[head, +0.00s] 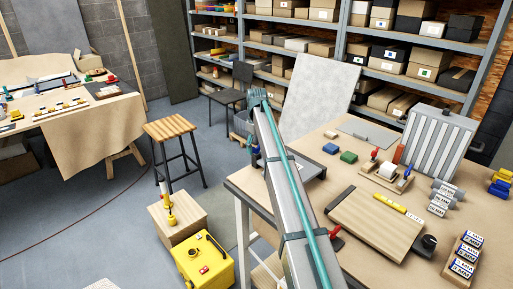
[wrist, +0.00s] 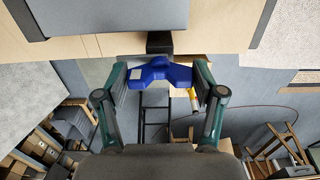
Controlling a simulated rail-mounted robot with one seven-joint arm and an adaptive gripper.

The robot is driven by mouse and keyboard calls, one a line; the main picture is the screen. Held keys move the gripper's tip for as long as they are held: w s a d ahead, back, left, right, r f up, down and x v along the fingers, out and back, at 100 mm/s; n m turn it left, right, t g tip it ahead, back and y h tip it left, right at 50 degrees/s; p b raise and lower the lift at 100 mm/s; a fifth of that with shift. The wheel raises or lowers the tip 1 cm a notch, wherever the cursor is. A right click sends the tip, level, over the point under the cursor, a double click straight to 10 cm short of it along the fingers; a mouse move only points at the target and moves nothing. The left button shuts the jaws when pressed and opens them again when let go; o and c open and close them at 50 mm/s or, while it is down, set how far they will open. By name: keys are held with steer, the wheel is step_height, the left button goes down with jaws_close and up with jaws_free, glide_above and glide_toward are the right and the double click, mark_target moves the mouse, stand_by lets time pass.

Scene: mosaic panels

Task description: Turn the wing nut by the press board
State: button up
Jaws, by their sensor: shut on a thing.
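In the wrist view, a blue wing nut (wrist: 160,72) sits between the two fingers of my gripper (wrist: 160,84). It has two spread wings and a small pale patch on its left wing. The green-and-grey fingers are closed on the wings from both sides. A black block (wrist: 159,42) meets the nut at the edge of a pale wooden surface (wrist: 90,46). A grey panel with a dark edge (wrist: 100,12) lies just above it. In the head view my arm covers the nut, and my gripper cannot be made out clearly.
The workbench (head: 315,240) holds a wooden board (head: 372,222), colored blocks and a ribbed grey panel (head: 437,142). A stool (head: 170,128) and a yellow box (head: 204,262) stand on the floor left.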

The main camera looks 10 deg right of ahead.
stand_by(0.4)
steer(key=o, duration=1.1)
steer(key=shift+o, duration=0.2)
step_height(320, 180, up, 12)
